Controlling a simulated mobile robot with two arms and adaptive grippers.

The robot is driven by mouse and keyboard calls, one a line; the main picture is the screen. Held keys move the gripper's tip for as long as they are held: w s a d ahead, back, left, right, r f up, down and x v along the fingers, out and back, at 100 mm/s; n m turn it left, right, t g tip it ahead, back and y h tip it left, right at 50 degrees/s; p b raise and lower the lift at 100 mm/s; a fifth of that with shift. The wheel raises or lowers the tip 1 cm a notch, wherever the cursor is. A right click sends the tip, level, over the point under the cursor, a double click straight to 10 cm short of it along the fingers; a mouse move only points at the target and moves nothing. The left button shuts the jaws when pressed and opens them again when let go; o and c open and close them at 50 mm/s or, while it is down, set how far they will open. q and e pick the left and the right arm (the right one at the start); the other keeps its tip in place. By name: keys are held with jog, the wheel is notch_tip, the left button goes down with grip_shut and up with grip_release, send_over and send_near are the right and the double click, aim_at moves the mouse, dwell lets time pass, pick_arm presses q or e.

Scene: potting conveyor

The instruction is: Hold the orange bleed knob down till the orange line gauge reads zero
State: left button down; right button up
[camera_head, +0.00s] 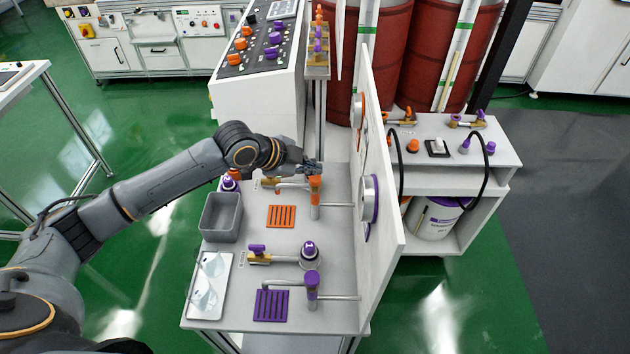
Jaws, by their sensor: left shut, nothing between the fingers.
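The orange bleed knob (315,184) tops a short upright post on the grey bench. A horizontal pipe runs from that post to the white upright panel. My left gripper (312,167) is shut and empty, right at the top of the orange knob. I cannot tell whether it presses on the knob. The orange-rimmed gauge (357,109) on the panel is seen nearly edge-on, so its needle cannot be read. My right gripper is not in view.
A grey bin (221,217), an orange grate (281,216) and a purple grate (271,305) are close by. The white panel (386,200) bounds the right side.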

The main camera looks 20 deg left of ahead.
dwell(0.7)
pick_arm(q)
jog(key=shift+f, duration=0.1)
dwell(0.6)
jog(key=shift+f, duration=0.3)
jog(key=shift+f, duration=0.65)
dwell(1.6)
dwell(1.0)
jog(key=shift+r+p, duration=0.95)
jog(key=shift+r, duration=0.1)
